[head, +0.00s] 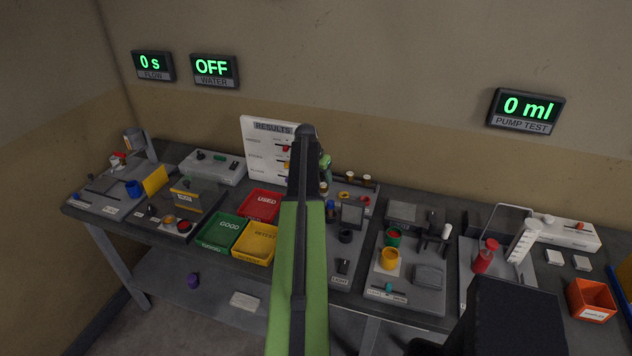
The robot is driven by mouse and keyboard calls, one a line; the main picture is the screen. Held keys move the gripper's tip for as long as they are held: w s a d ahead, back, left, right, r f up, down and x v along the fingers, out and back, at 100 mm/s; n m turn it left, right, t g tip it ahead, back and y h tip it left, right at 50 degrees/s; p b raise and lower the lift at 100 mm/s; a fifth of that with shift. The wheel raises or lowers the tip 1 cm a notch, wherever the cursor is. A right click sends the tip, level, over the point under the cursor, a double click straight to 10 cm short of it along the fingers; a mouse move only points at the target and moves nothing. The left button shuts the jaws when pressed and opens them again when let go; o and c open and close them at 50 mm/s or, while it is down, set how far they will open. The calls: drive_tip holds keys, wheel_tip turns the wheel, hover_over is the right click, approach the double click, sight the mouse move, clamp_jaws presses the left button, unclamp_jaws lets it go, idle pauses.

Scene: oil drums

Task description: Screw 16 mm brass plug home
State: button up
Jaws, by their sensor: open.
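I cannot make out the 16 mm brass plug or its threaded hole for certain. Small brown and brass-coloured pieces (367,180) stand on a rack at the back middle of the bench, too small to identify. My green arm rises through the middle of the head view and bends down at its dark elbow. Only a small dark part of my gripper (330,208) shows just right of the arm, above the bench; its fingertips are mostly hidden behind the arm. I see nothing held in it.
The bench (190,246) is crowded. Green (221,234), red (262,205) and yellow (254,242) trays lie left of my arm. A station with a yellow cup (389,258), a red bottle (486,255) and an orange bin (592,300) stand right. A results board (262,150) stands behind.

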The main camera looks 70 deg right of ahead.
sight(323, 185)
drive_tip(key=b+x, duration=0.4)
drive_tip(key=x, duration=0.2)
drive_tip(key=shift+f, duration=0.1)
clamp_jaws()
drive_tip(key=m, duration=0.1)
drive_tip(key=m+g, duration=0.1)
drive_tip(key=shift+w+d+m, duration=0.15)
drive_tip(key=shift+d+m, duration=0.05)
drive_tip(key=shift+m, duration=0.1)
drive_tip(key=shift+a+m+g, duration=0.1)
drive_tip(key=shift+m+g, duration=0.3)
drive_tip(key=shift+m, duration=0.6)
drive_tip(key=shift+y, duration=0.4)
